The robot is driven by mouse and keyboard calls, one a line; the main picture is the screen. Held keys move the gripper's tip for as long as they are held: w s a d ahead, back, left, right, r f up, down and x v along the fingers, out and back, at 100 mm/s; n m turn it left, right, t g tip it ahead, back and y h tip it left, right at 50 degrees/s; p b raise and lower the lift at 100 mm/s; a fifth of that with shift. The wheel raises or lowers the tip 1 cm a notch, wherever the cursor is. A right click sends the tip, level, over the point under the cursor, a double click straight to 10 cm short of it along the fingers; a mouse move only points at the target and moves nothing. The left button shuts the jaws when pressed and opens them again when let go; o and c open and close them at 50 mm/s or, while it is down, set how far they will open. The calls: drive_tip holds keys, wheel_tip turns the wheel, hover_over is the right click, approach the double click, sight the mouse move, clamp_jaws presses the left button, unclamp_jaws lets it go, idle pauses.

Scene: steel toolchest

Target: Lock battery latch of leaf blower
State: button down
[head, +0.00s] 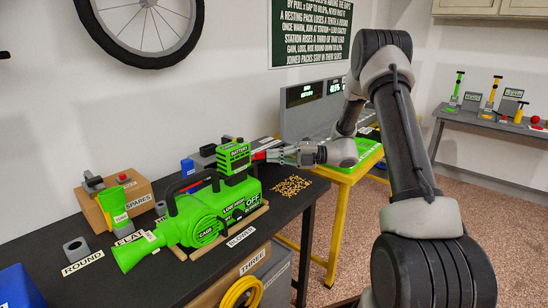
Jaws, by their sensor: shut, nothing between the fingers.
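The green leaf blower (205,215) lies on a wooden cradle on the black bench, its nozzle pointing to the lower left. The green and black battery (234,158) sits upright on the blower's rear top. My gripper (262,156) is shut and empty, reaching in from the right, with its tips close to the battery's right side. I cannot tell whether they touch it.
A SPARES box (128,200) and a grey ROUND holder (76,250) stand on the bench's left. A yellow table (345,190) with a grey display console (305,110) stands behind my arm. A patterned patch (292,186) lies on the bench's right end.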

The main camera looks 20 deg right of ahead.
drive_tip(key=shift+w+d, duration=0.1)
drive_tip(key=shift+w, duration=1.15)
drive_tip(key=shift+s, duration=0.1)
drive_tip(key=w+d, duration=0.2)
drive_tip(key=d, duration=0.7)
drive_tip(key=shift+d, duration=0.15)
drive_tip(key=shift+w, duration=0.1)
